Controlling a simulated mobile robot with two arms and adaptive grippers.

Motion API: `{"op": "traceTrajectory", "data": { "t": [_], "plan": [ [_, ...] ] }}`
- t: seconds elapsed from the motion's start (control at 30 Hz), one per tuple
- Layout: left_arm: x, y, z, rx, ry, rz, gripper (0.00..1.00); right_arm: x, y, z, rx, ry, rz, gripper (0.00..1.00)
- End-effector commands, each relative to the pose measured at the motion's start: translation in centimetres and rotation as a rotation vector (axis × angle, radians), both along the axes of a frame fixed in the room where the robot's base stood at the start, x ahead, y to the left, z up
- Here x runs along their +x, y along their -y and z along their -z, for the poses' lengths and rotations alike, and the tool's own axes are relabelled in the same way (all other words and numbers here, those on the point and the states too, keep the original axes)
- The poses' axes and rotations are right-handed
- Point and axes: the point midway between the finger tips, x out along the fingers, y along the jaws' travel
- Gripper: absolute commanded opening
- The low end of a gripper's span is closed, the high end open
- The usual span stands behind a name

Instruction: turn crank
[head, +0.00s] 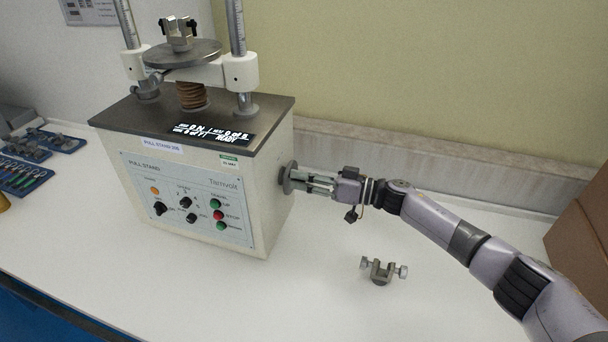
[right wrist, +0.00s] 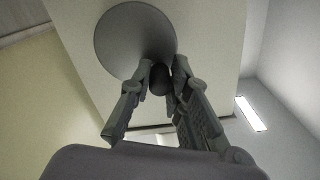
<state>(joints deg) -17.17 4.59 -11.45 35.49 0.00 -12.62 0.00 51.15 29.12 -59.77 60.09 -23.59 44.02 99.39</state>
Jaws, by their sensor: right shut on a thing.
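The crank is a round grey disc (head: 286,178) on the right side of the white pull stand (head: 200,190). In the right wrist view the crank disc (right wrist: 134,40) is large, with a dark handle knob (right wrist: 160,78) standing out from its lower edge. My right gripper (head: 305,182) reaches in from the right at the disc. Its two fingers (right wrist: 160,72) are closed around the handle knob, one on each side. The exact contact is partly hidden by the fingers. My left gripper is not in view.
A small metal clamp (head: 381,271) stands on the white table (head: 330,310) below my right arm. Blue trays (head: 22,176) with parts lie at the far left. A brown box (head: 582,225) stands at the right edge. A wall ledge (head: 440,165) runs behind.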

Motion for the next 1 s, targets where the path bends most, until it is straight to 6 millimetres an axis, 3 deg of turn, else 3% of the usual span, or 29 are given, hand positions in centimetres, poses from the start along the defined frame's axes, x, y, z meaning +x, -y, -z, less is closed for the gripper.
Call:
{"op": "traceTrajectory", "data": {
  "t": [0.4,0.9,0.93,1.0],
  "plan": [
    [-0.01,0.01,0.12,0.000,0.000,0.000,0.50,-0.45,-0.16,0.62,-0.073,0.171,-0.001,0.00],
    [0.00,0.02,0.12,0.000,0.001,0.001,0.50,-0.48,-0.17,0.71,-0.082,0.191,-0.001,0.00],
    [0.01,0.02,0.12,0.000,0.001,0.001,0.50,-0.48,-0.17,0.71,-0.082,0.191,-0.001,0.17],
    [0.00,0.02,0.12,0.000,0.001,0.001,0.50,-0.48,-0.17,0.70,-0.082,0.191,-0.001,0.22]
  ]
}}
